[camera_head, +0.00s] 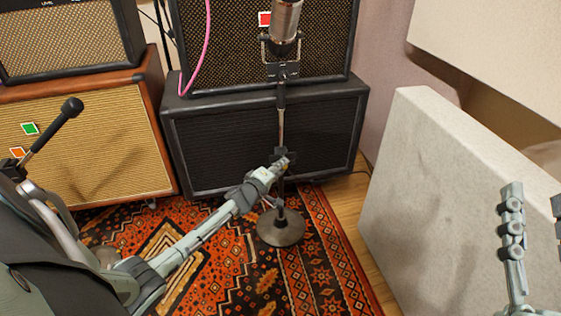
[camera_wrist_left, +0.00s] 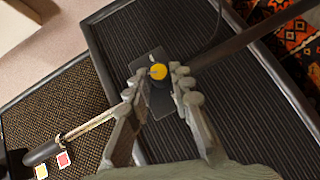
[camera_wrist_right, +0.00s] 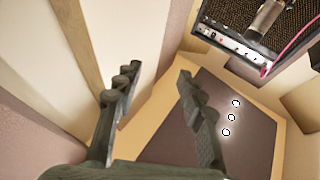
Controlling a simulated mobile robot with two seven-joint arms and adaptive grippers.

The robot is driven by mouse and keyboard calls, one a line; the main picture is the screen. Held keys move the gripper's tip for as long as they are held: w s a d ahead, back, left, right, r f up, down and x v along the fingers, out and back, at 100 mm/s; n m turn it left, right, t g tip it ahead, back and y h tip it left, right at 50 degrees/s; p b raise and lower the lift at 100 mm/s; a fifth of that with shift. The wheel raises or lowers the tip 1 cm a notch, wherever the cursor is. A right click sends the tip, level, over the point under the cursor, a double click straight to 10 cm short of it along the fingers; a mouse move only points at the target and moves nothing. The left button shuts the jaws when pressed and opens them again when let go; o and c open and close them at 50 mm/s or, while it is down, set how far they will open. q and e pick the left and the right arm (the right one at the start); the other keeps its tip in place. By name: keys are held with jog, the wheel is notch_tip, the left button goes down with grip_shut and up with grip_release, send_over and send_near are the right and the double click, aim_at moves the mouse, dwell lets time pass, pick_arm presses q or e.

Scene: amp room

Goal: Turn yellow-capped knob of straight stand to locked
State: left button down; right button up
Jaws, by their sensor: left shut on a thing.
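The straight stand (camera_head: 281,130) rises upright from a round base (camera_head: 280,228) on the rug and carries a silver microphone (camera_head: 286,22). My left gripper (camera_head: 280,166) reaches in from the left to the stand's middle. In the left wrist view its fingers (camera_wrist_left: 157,84) are closed around the dark clutch piece bearing the yellow-capped knob (camera_wrist_left: 158,71). A small white mark shows beside the cap. The fingers cover the sides of the knob, and which setting it is in cannot be told. My right gripper (camera_wrist_right: 156,84) is open and empty, away from the stand at the right.
Black amplifier cabinets (camera_head: 262,145) stand close behind the stand. A brown combo cabinet (camera_head: 95,140) is at the left, with a black rod (camera_head: 53,126) in front. A pale panel (camera_head: 430,190) stands at the right. A pink cable (camera_head: 207,45) hangs behind.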

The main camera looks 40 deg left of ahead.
jog(key=w+d+f+g+h+p, duration=0.1)
jog(key=d+f+g+h+p, duration=0.2)
jog(key=f, duration=0.5)
jog(key=d+f+g+h+p, duration=0.1)
jog(key=d+f+g+h, duration=0.15)
jog(key=f+g, duration=0.35)
jog(key=s+d+f+m+g+h+p, duration=0.2)
jog(key=s+d+f+g+h+p, duration=0.15)
jog(key=s+d+f+g, duration=0.75)
notch_tip(320, 180, down, 8)
jog(key=d+t+p, duration=0.2)
jog(key=d+p, duration=0.1)
pick_arm(q)
jog(key=shift+w+d+r+m+g+y+b, duration=0.2)
jog(key=shift+m+g+y+b, duration=0.65)
jog(key=shift+g, duration=0.8)
jog(key=shift+w+d+r+m+g+y+b, duration=0.2)
jog(key=shift+m+g+y+b, duration=0.3)
jog(key=shift+m+g+y, duration=0.75)
jog(key=shift+w+d+r+m+g+y+b, duration=0.15)
jog(key=shift+m+g+y+b, duration=0.5)
jog(key=shift+m+g, duration=0.95)
pick_arm(e)
notch_tip(320, 180, up, 8)
jog(key=a+t, duration=0.1)
jog(key=shift+s+a+f+h, duration=0.2)
jog(key=shift+h, duration=0.1)
pick_arm(q)
jog(key=shift+n+g, duration=0.3)
jog(key=shift+n, duration=0.1)
